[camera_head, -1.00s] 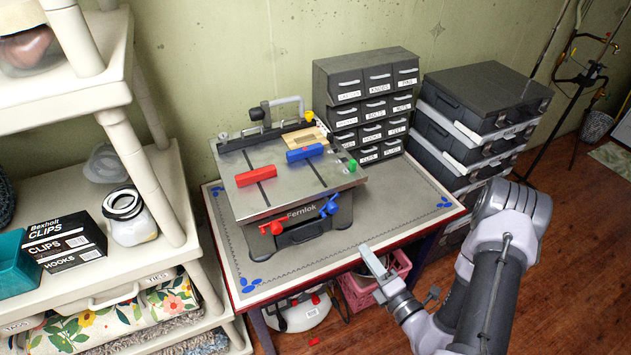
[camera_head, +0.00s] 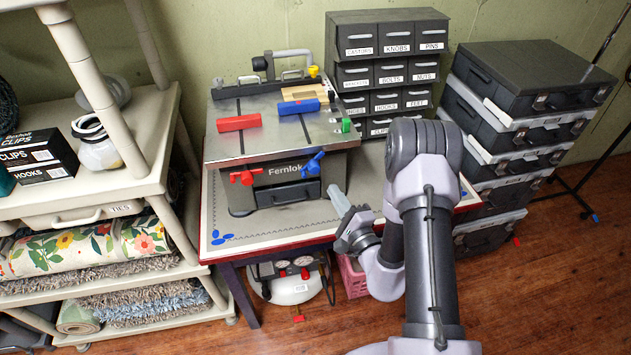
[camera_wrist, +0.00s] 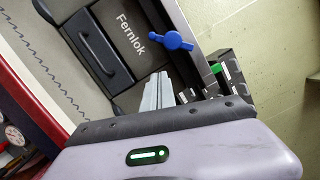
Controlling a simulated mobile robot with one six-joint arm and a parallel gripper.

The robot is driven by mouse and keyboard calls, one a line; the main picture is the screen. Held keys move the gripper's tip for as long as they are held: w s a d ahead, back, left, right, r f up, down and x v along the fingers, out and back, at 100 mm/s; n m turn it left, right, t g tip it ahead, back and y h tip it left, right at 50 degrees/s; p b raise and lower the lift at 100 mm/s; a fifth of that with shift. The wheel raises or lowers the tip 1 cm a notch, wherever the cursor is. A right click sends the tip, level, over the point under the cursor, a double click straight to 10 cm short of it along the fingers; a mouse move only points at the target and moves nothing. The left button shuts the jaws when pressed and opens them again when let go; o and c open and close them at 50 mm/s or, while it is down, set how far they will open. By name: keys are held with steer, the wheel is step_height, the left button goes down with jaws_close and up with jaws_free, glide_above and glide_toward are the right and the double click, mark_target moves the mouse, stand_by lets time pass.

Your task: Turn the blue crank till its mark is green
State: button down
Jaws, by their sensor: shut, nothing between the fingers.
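The blue crank (camera_head: 313,164) is on the front face of the grey Fernlok machine (camera_head: 285,167), right of its name plate. The wrist view also shows the blue crank (camera_wrist: 178,41), with a round hub and a short arm. I cannot make out a green mark on it. A red crank (camera_head: 246,177) is on the left of the same face. My gripper (camera_head: 338,195) is shut and empty, in front of the machine's lower right and apart from the crank. In the wrist view, my gripper's fingers (camera_wrist: 155,90) are together, below and left of the crank.
A red block (camera_head: 239,123), a blue block (camera_head: 299,107) and a green block (camera_head: 346,125) are on the machine's top. A labelled drawer cabinet (camera_head: 390,65) stands behind right, with stacked dark cases (camera_head: 530,80) beyond. A cream shelf (camera_head: 120,190) stands at left.

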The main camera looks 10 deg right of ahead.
mark_target(312, 162)
steer(key=w+a+r, duration=0.1)
steer(key=w+a, duration=0.3)
steer(key=shift+a+r+b, duration=0.2)
steer(key=shift+r+b, duration=0.05)
steer(key=shift+b, duration=0.05)
